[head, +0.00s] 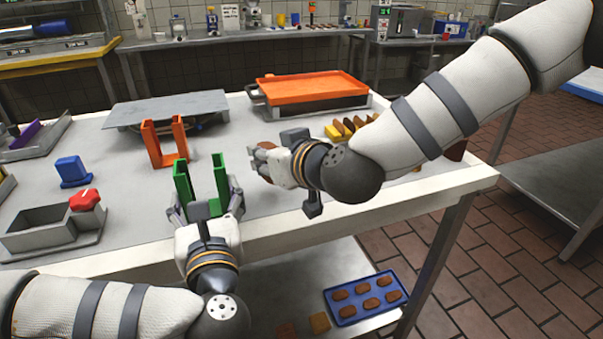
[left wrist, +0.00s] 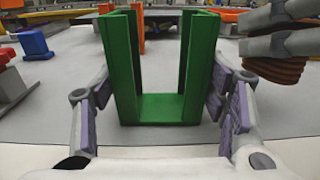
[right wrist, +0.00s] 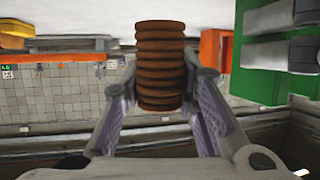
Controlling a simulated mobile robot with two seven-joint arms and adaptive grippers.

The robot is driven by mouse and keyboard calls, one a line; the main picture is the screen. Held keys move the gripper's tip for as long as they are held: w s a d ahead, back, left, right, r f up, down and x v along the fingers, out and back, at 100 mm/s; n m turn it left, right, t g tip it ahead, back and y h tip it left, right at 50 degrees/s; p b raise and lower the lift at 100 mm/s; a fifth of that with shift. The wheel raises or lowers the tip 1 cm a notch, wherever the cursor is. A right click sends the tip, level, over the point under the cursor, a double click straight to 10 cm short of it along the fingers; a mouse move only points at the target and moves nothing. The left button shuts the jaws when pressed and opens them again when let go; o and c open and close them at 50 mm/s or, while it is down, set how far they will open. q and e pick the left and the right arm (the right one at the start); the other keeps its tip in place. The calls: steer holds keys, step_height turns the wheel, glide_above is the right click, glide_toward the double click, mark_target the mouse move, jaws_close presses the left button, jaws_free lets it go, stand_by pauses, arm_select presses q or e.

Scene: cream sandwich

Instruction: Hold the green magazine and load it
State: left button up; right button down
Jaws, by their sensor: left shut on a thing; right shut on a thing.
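The green magazine (head: 184,184) is an upright, open-fronted U-shaped holder near the table's front edge. My left gripper (head: 206,194) is shut on it, with pads on both outer sides, as the left wrist view (left wrist: 122,70) shows. No biscuits are seen inside the magazine. My right gripper (head: 260,162) is to the right of the magazine. It is shut on a stack of round brown biscuits (right wrist: 160,55). The stack also shows in the left wrist view (left wrist: 275,68), beside the magazine's right wall and apart from it.
An orange magazine (head: 163,146) stands behind the green one. A blue block (head: 73,171) and a red part (head: 86,198) on a grey fixture are at left. An orange tray (head: 312,89) and yellow rack with brown pieces (head: 335,131) are behind. A blue tray (head: 341,311) sits on the lower shelf.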

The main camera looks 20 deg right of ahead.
steer(key=w+a+r+n+g+y, duration=0.4)
steer(key=w+a+r+n+y, duration=0.3)
steer(key=r, duration=0.3)
steer(key=s+a+r+n+g+y, duration=0.3)
steer(key=s+a+n+g+y, duration=0.1)
steer(key=s+n+g, duration=0.4)
steer(key=shift+s+a+g, duration=0.15)
steer(key=shift+a+g, duration=0.25)
steer(key=shift+g, duration=0.1)
steer(key=shift+r, duration=0.1)
steer(key=shift+f, duration=2.9)
steer(key=shift+f, duration=0.1)
steer(key=shift+f, duration=1.9)
